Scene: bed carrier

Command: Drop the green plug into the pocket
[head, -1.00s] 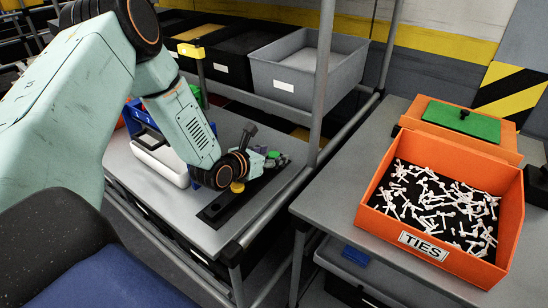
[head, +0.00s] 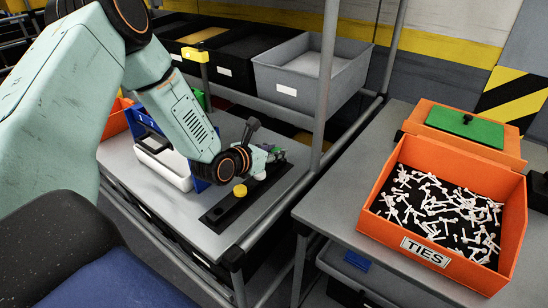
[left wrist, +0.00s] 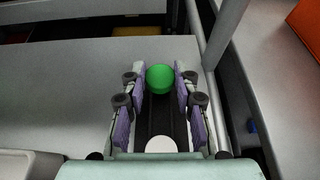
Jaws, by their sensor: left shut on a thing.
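My left gripper (head: 274,153) hangs over the far end of a dark strip (head: 222,209) on the grey table. In the left wrist view, the green plug (left wrist: 160,78) sits between the fingertips of the left gripper (left wrist: 161,84), which is shut on it. The dark strip (left wrist: 158,120) runs below the plug. A white plug (left wrist: 161,145) lies nearer the wrist; it shows in the head view (head: 260,175) beside a yellow plug (head: 240,190). Any pocket under the green plug is hidden. My right gripper is not in view.
A metal post (head: 326,90) and shelf with grey bin (head: 300,75) stand close behind the gripper. A white-and-blue holder (head: 165,165) is left of the strip. An orange TIES bin (head: 395,225) with white ties stands on the right table.

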